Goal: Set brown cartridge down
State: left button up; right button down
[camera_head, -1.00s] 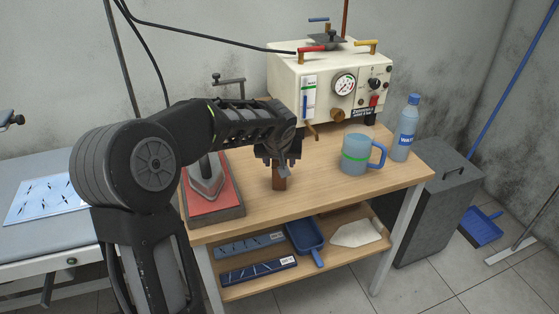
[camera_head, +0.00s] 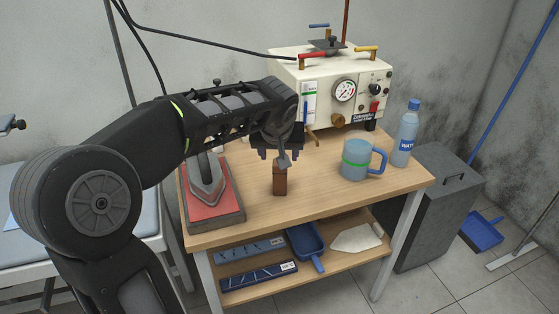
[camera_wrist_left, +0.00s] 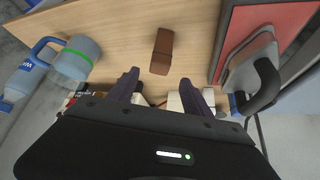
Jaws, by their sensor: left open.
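The brown cartridge (camera_head: 280,180) stands upright on the wooden table top (camera_head: 330,196), near the middle. It also shows in the left wrist view (camera_wrist_left: 161,52), beyond the fingertips. My left gripper (camera_head: 277,156) hangs just above and behind the cartridge. Its two fingers are spread and empty in the left wrist view (camera_wrist_left: 160,78), with a gap between them and the cartridge. My right gripper is in neither view.
An iron (camera_head: 207,182) stands on a red pad (camera_head: 214,208) left of the cartridge. A blue mug (camera_head: 356,160) and a water bottle (camera_head: 407,134) stand to the right. A cream control box (camera_head: 330,88) stands behind. A lower shelf holds a blue dustpan (camera_head: 305,242).

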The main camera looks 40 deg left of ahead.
pick_arm(q)
jog(key=v, duration=0.2)
jog(key=shift+s+d+r, duration=0.1)
jog(key=shift+s+r, duration=0.05)
jog(key=shift+r, duration=0.15)
dwell(0.3)
